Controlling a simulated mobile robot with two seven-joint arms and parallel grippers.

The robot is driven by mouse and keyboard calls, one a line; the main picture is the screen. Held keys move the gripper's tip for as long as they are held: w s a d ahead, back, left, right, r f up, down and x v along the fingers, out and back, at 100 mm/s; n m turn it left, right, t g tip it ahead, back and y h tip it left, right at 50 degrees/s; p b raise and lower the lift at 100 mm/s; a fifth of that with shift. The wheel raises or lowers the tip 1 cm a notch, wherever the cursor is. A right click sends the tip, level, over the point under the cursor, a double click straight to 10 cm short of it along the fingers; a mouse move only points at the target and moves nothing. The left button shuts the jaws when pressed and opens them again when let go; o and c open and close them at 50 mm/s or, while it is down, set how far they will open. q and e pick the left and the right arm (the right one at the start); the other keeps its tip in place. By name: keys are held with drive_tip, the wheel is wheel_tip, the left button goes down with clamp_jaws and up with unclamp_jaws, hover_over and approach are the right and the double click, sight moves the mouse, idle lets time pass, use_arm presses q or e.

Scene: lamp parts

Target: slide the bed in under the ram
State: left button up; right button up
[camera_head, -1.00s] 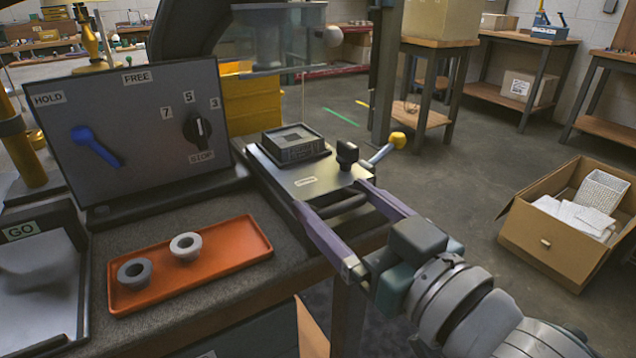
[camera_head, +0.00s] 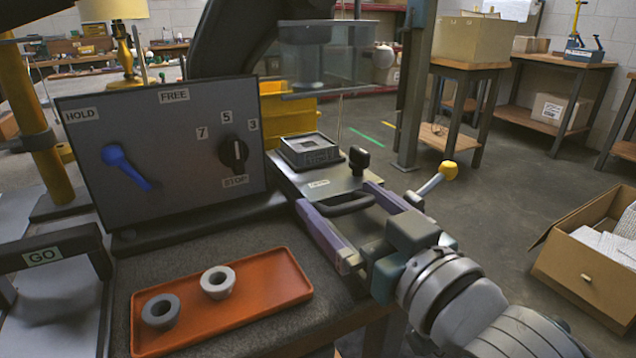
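The bed (camera_head: 318,184) is a flat metal plate with a square fixture (camera_head: 310,150), a black knob (camera_head: 358,158) and a black handle (camera_head: 350,204) at its near end. The ram (camera_head: 308,65) hangs behind a clear guard (camera_head: 350,62), above and behind the fixture. Whether the fixture is directly below the ram cannot be told from this angle. My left gripper is not in view.
A control panel (camera_head: 165,140) with a blue lever and black dial stands left of the bed. An orange tray (camera_head: 275,308) holds two grey rings. A yellow-knobbed lever (camera_head: 435,183) sticks out right of the bed. An open carton (camera_head: 580,255) is on the floor at right.

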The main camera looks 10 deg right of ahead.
drive_tip(key=shift+s+d, duration=0.2)
drive_tip(key=shift+s, duration=0.3)
drive_tip(key=p+v, duration=0.2)
drive_tip(key=v, duration=0.6)
drive_tip(key=shift+s, duration=0.4)
drive_tip(key=shift+d+r, duration=0.15)
drive_tip(key=s+d+r+m+g+h+p, duration=0.1)
drive_tip(key=s+d+r+g+h+p, duration=0.2)
drive_tip(key=s+r+g+p, duration=0.55)
drive_tip(key=s+d+r+m+g+h+p, duration=0.1)
drive_tip(key=s+d+r+g+h+p, duration=0.3)
drive_tip(key=s+r+p, duration=0.8)
wheel_tip(320, 180, up, 33)
drive_tip(key=w+y+p, duration=0.1)
drive_tip(key=w+p, duration=0.1)
drive_tip(key=p, duration=3.6)
drive_tip(key=shift+a+g, duration=0.15)
drive_tip(key=shift+g, duration=0.3)
